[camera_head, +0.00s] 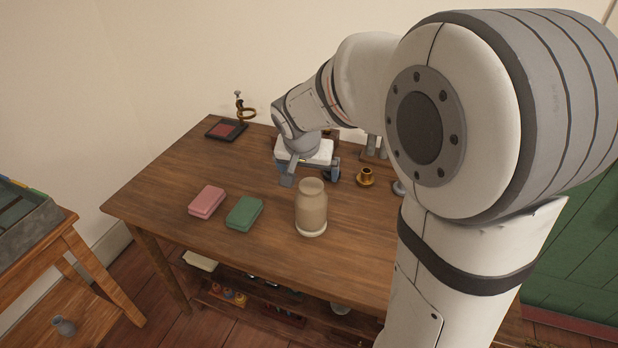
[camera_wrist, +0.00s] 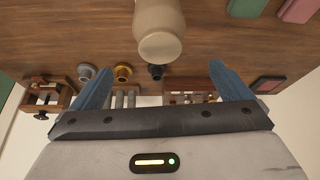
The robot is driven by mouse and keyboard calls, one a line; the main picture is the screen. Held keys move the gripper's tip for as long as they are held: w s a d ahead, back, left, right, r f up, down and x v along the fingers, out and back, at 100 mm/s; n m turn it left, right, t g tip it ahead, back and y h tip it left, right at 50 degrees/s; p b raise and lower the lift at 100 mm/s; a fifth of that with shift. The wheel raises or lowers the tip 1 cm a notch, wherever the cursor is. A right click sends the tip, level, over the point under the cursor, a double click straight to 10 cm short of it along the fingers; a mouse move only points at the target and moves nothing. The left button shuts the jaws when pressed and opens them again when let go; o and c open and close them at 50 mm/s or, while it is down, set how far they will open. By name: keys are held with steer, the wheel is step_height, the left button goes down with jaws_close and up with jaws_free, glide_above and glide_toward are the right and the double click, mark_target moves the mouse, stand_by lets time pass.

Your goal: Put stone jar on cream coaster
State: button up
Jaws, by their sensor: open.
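The stone jar (camera_head: 311,205), beige with a narrower neck, stands upright near the front of the wooden table. A pale cream disc, the cream coaster (camera_head: 311,232), shows under its base; the jar covers most of it. In the wrist view the jar (camera_wrist: 160,22) is at the top middle, its mouth toward the camera, and the coaster is hidden. My gripper (camera_head: 311,177) is open and empty behind the jar, toward the wall. Its two blue fingers (camera_wrist: 160,70) are spread wide, with the jar beyond their tips and apart from them.
A pink box (camera_head: 206,201) and a green box (camera_head: 244,212) lie left of the jar. A brass cup (camera_head: 366,178) stands to the right. A dark tray with a red pad (camera_head: 226,130) is at the back left. The table's front left is clear.

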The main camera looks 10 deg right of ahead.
steer(key=s+d+n+g+y, duration=0.1)
steer(key=s+n, duration=0.4)
steer(key=s, duration=1.6)
steer(key=shift+s+r+g+y, duration=0.15)
steer(key=shift+r+g+y, duration=0.1)
steer(key=shift+g+y, duration=0.25)
steer(key=shift+d, duration=0.15)
steer(key=p+v, duration=0.2)
steer(key=v, duration=0.1)
steer(key=p+v, duration=0.1)
steer(key=p, duration=0.1)
steer(key=shift+w+r, duration=0.25)
steer(key=shift+r, duration=0.05)
